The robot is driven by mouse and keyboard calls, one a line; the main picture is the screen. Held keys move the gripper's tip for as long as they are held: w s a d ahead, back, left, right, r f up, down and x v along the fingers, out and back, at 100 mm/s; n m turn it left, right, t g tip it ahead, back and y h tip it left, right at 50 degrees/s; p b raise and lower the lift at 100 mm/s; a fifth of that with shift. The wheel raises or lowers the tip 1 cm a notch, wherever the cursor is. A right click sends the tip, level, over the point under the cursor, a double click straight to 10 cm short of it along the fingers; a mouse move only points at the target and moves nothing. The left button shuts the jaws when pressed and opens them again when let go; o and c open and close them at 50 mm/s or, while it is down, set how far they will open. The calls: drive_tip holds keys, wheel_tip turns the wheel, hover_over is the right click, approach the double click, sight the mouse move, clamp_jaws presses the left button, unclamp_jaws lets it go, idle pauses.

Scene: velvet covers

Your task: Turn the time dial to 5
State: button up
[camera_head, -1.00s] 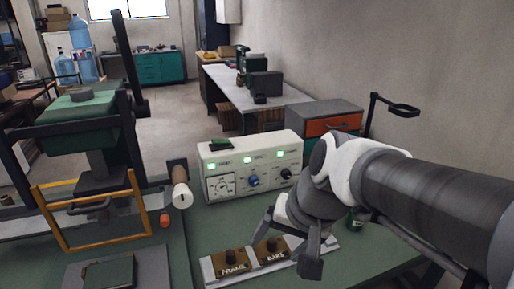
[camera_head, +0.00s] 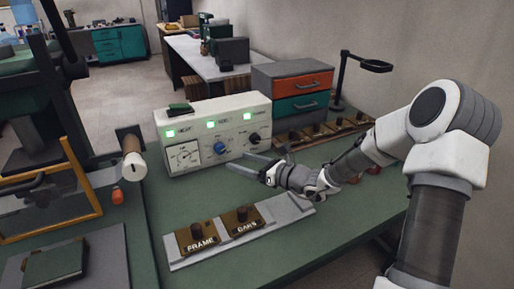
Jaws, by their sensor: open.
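A cream control box (camera_head: 212,132) stands on the green bench. Its front has a white gauge or scale (camera_head: 184,156) at left, a blue knob (camera_head: 220,148) in the middle and a black knob (camera_head: 254,137) at right. Three green lights glow above them. The small labels are unreadable, so I cannot tell which is the time dial. My gripper (camera_head: 247,164) is open and empty, low in front of the box's right half, its fingers pointing left. It is near the blue and black knobs and appears apart from both.
A grey plate (camera_head: 290,211) with knobs marked FRAME and BARS lies in front. A drawer unit (camera_head: 292,92) and a row of brown knobbed blocks (camera_head: 318,130) stand behind right. A white roller (camera_head: 134,166) and an orange-framed machine stand left.

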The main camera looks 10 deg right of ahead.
sight(257, 141)
drive_tip(key=w+d+f+m+t+h, duration=0.2)
drive_tip(key=d+f+m, duration=0.1)
drive_tip(key=d+m, duration=0.1)
drive_tip(key=w+d+f+m+t+h+b, duration=0.1)
drive_tip(key=w+d+f+m+t+h, duration=0.1)
drive_tip(key=d+f+m, duration=0.1)
drive_tip(key=w+d+f+m+t+h, duration=0.2)
drive_tip(key=d+f+m, duration=0.1)
drive_tip(key=d+m, duration=0.2)
drive_tip(key=shift+w+d+m+h+b, duration=0.1)
drive_tip(key=shift+d+m+h+b, duration=0.3)
drive_tip(key=shift+d, duration=0.25)
drive_tip(key=b+x, duration=0.3)
drive_tip(key=x, duration=1.4)
drive_tip(key=shift+w, duration=0.1)
clamp_jaws()
